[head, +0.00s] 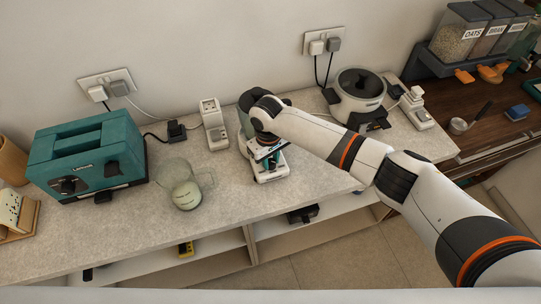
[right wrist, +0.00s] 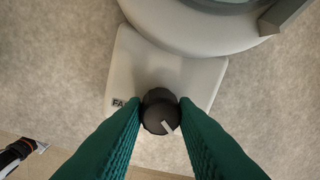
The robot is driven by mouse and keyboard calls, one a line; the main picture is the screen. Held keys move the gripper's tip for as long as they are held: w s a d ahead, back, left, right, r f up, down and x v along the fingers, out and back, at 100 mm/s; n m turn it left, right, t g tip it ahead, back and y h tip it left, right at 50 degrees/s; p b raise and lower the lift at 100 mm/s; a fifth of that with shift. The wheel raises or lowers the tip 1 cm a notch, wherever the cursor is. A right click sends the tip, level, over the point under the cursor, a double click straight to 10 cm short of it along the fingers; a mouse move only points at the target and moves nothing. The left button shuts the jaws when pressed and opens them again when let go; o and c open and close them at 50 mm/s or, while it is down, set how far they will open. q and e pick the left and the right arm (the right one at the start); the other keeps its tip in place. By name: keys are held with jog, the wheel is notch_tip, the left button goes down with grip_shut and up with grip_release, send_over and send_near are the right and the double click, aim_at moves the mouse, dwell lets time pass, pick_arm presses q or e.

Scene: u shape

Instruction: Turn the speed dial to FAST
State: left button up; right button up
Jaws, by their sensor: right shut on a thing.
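The speed dial (right wrist: 158,108) is a round black knob with a white pointer mark, on the white front base (right wrist: 138,66) of an appliance. The pointer mark faces the lower right in the right wrist view. A label whose visible letters read "FA" (right wrist: 118,103) is left of the dial; the rest is hidden by a finger. My right gripper (right wrist: 161,102) has its teal ribbed fingers shut on both sides of the dial. In the head view my right gripper (head: 267,152) is over the appliance's white base (head: 271,176) and hides the dial. My left gripper is not seen.
A teal toaster (head: 88,155) stands at the left, with a glass jug (head: 186,188) between it and the appliance. A white round cooker (head: 359,95) stands behind my right arm. A power strip (head: 213,122) is just left of the appliance. The counter's front strip is mostly clear.

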jog(key=m+p, duration=0.2)
jog(key=m, duration=0.1)
jog(key=shift+r+m, duration=0.2)
jog(key=shift+m, duration=0.1)
jog(key=m+p, duration=0.1)
jog(key=m, duration=0.1)
jog(key=shift+m+p, duration=0.3)
jog(key=m, duration=0.2)
jog(key=shift+w+f+m, duration=0.1)
jog(key=shift+f+m, duration=0.05)
jog(key=shift+m, duration=0.25)
jog(key=m, duration=0.4)
jog(key=shift+m, duration=0.3)
jog(key=shift+w, duration=0.1)
jog(key=o, duration=1)
jog(key=shift+g, duration=0.3)
